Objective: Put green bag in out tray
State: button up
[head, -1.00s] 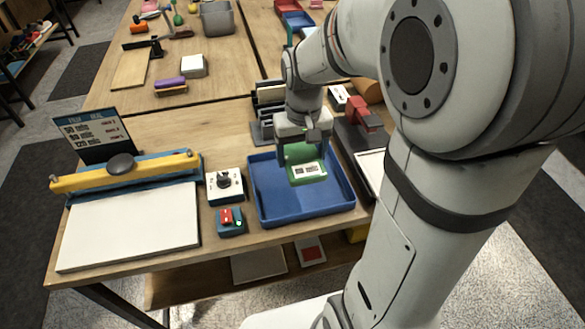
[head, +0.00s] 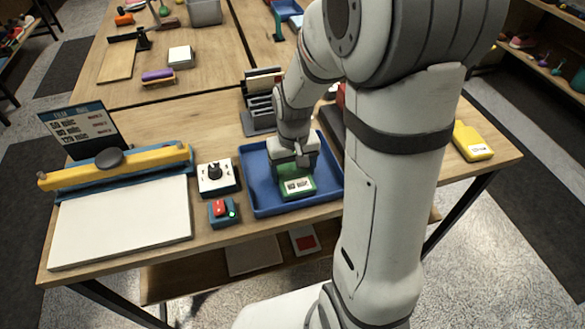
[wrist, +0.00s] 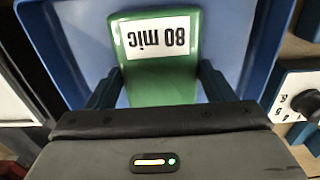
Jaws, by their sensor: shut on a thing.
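The green bag (head: 297,189) has a white label and is inside the outline of the blue tray (head: 262,203) in the head view. My gripper (head: 293,168) is shut on the green bag from above. In the wrist view the bag (wrist: 160,75) sits between the two dark fingers, its label reading "80 mic" upside down. The blue tray (wrist: 245,50) lies behind and around it. I cannot tell whether the bag touches the tray floor.
A sealer with a yellow bar (head: 120,170) stands farther left. A slotted rack (head: 258,108) is behind the tray. A yellow bag (head: 472,142) lies at right.

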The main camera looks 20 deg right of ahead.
aim_at(293, 173)
jog(key=shift+f, duration=0.25)
jog(key=o, duration=1.1)
jog(key=shift+r, duration=0.1)
jog(key=shift+c, duration=0.2)
notch_tip(293, 173, up, 12)
jog(key=p, duration=0.1)
jog(key=s+r+t, duration=0.2)
jog(key=s, duration=1)
jog(key=shift+t, duration=0.3)
jog(key=shift+a+r, duration=0.1)
jog(key=shift+r, duration=0.05)
